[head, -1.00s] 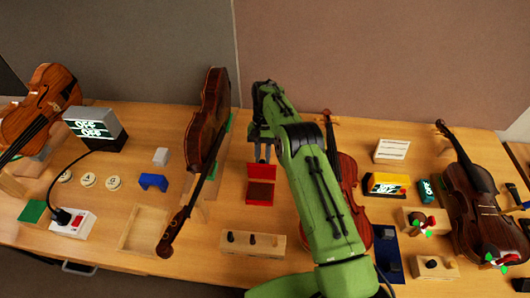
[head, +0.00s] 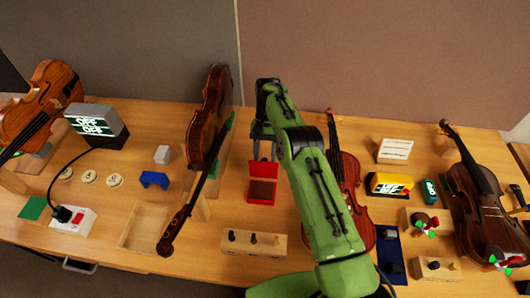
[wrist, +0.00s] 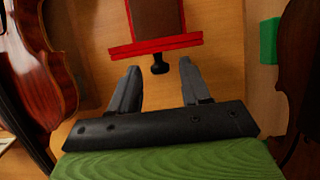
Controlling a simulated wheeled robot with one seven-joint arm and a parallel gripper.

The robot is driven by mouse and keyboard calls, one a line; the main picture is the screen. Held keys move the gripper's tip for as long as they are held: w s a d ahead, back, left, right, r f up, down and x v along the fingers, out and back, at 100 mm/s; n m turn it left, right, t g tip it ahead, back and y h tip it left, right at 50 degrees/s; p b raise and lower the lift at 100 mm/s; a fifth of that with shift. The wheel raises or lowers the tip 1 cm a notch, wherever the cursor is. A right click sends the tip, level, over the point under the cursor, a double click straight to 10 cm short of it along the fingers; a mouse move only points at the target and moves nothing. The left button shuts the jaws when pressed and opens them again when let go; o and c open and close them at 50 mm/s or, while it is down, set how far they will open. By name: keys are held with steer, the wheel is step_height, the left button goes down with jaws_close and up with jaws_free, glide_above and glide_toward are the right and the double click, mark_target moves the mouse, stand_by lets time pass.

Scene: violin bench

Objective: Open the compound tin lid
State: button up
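The compound tin (head: 262,199) is a small red box on the bench, with a brown block of compound showing inside. Its red lid (head: 262,169) stands raised at the tin's far edge. In the wrist view the lid (wrist: 155,46) shows nearly edge-on, with a black knob (wrist: 159,63) on the side facing me. My gripper (head: 264,157) is just beyond the lid. In the wrist view my gripper (wrist: 158,76) is open, its fingers apart on either side of the knob and not touching it.
A violin (head: 208,118) on a stand is left of the tin, and another violin (head: 345,175) lies to the right, partly behind my arm. A wooden block with black pegs (head: 254,243) lies in front. Bare bench surrounds the tin.

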step_height(320, 180, up, 10)
steer(key=p, duration=0.2)
stand_by(0.6)
